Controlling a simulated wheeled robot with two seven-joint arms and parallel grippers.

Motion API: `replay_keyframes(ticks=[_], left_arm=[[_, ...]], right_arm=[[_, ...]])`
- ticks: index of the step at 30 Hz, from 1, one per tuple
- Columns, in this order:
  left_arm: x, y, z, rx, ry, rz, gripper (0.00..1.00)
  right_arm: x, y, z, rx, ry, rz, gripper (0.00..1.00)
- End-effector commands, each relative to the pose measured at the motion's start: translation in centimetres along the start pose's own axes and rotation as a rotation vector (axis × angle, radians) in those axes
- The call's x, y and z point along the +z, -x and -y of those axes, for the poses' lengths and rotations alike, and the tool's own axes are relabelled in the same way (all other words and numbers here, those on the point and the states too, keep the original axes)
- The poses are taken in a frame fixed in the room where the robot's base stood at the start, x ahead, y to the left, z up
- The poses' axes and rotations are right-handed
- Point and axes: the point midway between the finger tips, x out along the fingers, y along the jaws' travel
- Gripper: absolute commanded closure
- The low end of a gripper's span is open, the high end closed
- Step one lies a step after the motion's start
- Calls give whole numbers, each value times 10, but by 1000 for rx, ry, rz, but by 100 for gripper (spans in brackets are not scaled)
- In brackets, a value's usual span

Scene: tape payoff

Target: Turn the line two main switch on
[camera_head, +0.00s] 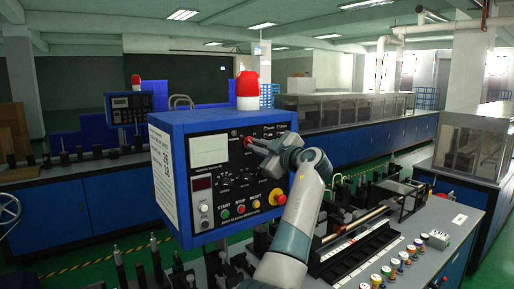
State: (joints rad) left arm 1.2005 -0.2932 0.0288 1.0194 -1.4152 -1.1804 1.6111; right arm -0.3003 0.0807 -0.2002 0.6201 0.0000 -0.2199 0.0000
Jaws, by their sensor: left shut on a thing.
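A blue control box (176,140) with a dark front panel stands in the middle of the head view. My left gripper (251,144) reaches the upper middle of this panel and is shut on a small red switch knob (247,140). The fingers and wrist hide part of the panel, and the knob's exact setting cannot be told. Below are the START, STOP and RESET buttons (241,209), with a red and yellow emergency button (279,198) to their right. My right gripper is not in view.
A red beacon (247,88) sits on top of the box. A bench (437,215) with rails, fixtures and several coloured spools extends right, below my arm. A second small control panel (130,107) stands behind at left. Green floor (495,255) shows at right.

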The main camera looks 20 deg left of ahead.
Motion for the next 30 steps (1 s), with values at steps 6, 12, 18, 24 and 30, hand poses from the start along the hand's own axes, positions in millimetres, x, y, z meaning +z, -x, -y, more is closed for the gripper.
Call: replay_keyframes(ticks=[6,12,18,24,30], left_arm=[[2,0,2,-1,-83,-1,100],[1,-1,3,-1,-218,-3,100],[1,0,2,-1,-396,-2,100],[1,0,2,0,-587,-2,100],[0,-1,2,-2,-777,-1,100]], right_arm=[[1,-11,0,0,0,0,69],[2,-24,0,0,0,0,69],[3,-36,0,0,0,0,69],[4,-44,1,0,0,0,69],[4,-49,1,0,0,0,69]])
